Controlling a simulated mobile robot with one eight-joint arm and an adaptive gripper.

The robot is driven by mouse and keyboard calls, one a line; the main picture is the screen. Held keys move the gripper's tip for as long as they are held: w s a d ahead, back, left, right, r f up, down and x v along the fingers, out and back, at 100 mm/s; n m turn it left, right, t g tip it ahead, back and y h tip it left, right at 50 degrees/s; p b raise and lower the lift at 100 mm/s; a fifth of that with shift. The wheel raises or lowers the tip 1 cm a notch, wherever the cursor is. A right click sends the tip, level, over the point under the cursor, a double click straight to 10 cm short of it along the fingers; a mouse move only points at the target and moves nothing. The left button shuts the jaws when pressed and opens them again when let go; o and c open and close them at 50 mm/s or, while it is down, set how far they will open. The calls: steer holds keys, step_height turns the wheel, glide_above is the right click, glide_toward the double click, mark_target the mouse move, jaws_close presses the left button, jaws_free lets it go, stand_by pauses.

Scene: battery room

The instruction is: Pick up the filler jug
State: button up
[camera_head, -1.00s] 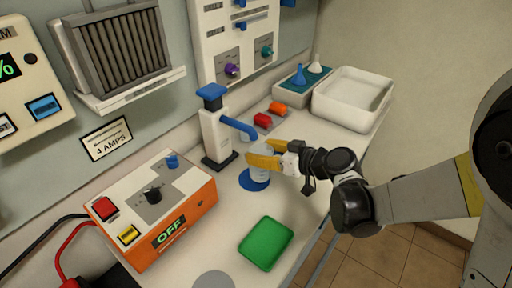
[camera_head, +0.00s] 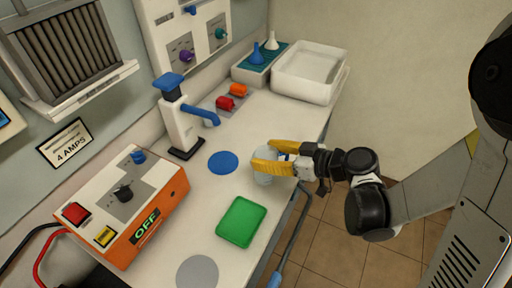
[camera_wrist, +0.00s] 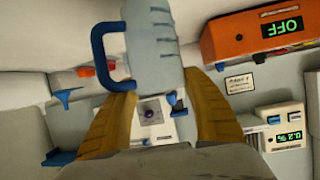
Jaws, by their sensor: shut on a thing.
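The filler jug (camera_head: 264,178) is a pale translucent cup; in the wrist view the jug (camera_wrist: 152,45) shows a blue handle on its left side and ridges on its body. My gripper (camera_head: 268,159) has yellow fingers shut on the jug. In the wrist view the gripper (camera_wrist: 155,95) has a finger on each side of it. The jug is near the front edge of the bench, right of the blue round pad (camera_head: 223,162), which is bare. I cannot tell how high the jug is above the bench.
The tap (camera_head: 180,125) with its blue spout stands behind the pad. A green tray (camera_head: 241,222) and a grey disc (camera_head: 197,272) lie nearer. An orange charger box (camera_head: 130,208) reads OFF. A white basin (camera_head: 308,72) and a funnel holder (camera_head: 254,75) are at the far end.

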steer(key=shift+s+d, duration=0.25)
steer(key=shift+d, duration=0.25)
steer(key=shift+s+d, duration=0.25)
steer(key=shift+d, duration=0.25)
stand_by(1.1)
